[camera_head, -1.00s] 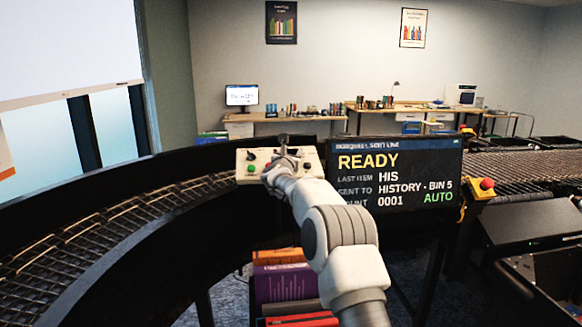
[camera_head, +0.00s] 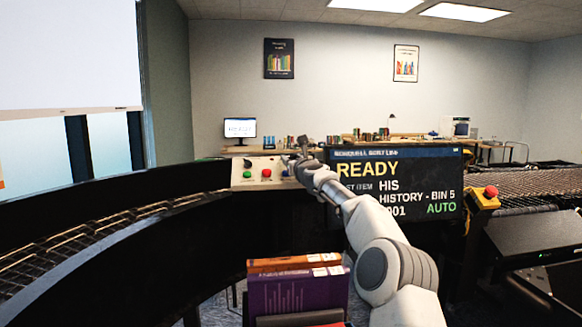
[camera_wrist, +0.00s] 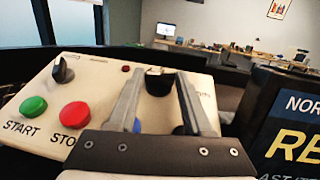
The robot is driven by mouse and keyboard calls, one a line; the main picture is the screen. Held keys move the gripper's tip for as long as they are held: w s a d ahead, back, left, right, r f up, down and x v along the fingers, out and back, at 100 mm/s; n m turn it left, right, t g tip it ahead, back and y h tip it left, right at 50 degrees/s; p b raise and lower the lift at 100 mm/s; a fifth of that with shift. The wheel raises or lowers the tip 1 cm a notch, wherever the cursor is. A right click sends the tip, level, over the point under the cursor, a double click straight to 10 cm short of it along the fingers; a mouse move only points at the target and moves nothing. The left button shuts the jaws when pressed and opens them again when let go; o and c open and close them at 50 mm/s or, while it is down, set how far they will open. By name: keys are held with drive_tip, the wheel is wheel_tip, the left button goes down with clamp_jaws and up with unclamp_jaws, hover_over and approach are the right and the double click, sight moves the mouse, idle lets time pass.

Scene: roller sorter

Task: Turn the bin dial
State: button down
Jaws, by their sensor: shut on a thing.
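A pale control panel (camera_head: 243,172) stands left of the display in the head view. In the wrist view, its black dial (camera_wrist: 159,80) stands between my fingertips. My gripper (camera_wrist: 161,82) is shut on this dial, one finger on each side. In the head view my gripper (camera_head: 303,158) is at the panel's right part and covers the dial. A green START button (camera_wrist: 33,107), a red STOP button (camera_wrist: 74,116) and a black selector knob (camera_wrist: 63,71) are to the left. A blue button is partly hidden behind my left finger. Most of the dial's label is hidden.
The display (camera_head: 395,190) reads READY, HISTORY - BIN 5 and AUTO, close right of my gripper. A curved roller conveyor (camera_head: 90,235) is on the left. Books (camera_head: 295,290) stand below the panel. A red stop button (camera_head: 490,192) on a yellow box is at right.

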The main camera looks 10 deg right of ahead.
drive_tip(key=shift+d+r+n+y+p, duration=0.15)
drive_tip(key=shift+d+n+y+p, duration=0.1)
drive_tip(key=shift+n+y+p, duration=0.6)
drive_tip(key=shift+w+d+r+n+g+y+p, duration=0.1)
drive_tip(key=shift+n+g+y+p, duration=0.15)
drive_tip(key=shift+n+y+p, duration=0.3)
drive_tip(key=shift+r+n+g+y+p, duration=0.1)
drive_tip(key=shift+n+g+y+p, duration=0.2)
drive_tip(key=shift+y+p, duration=0.35)
drive_tip(key=n+y+p, duration=0.1)
drive_tip(key=p, duration=0.2)
drive_tip(key=shift+d+f+g, duration=0.1)
drive_tip(key=shift+g, duration=0.25)
drive_tip(key=shift+n+y+p, duration=0.35)
drive_tip(key=shift+n+y, duration=0.05)
drive_tip(key=shift+y, duration=0.05)
drive_tip(key=shift+f+n+g+y+p, duration=0.3)
drive_tip(key=shift+n+p, duration=0.1)
drive_tip(key=shift+p, duration=0.25)
drive_tip(key=shift+c, duration=1.6)
unclamp_jaws()
drive_tip(key=shift+r, duration=0.1)
drive_tip(key=shift+d, duration=0.1)
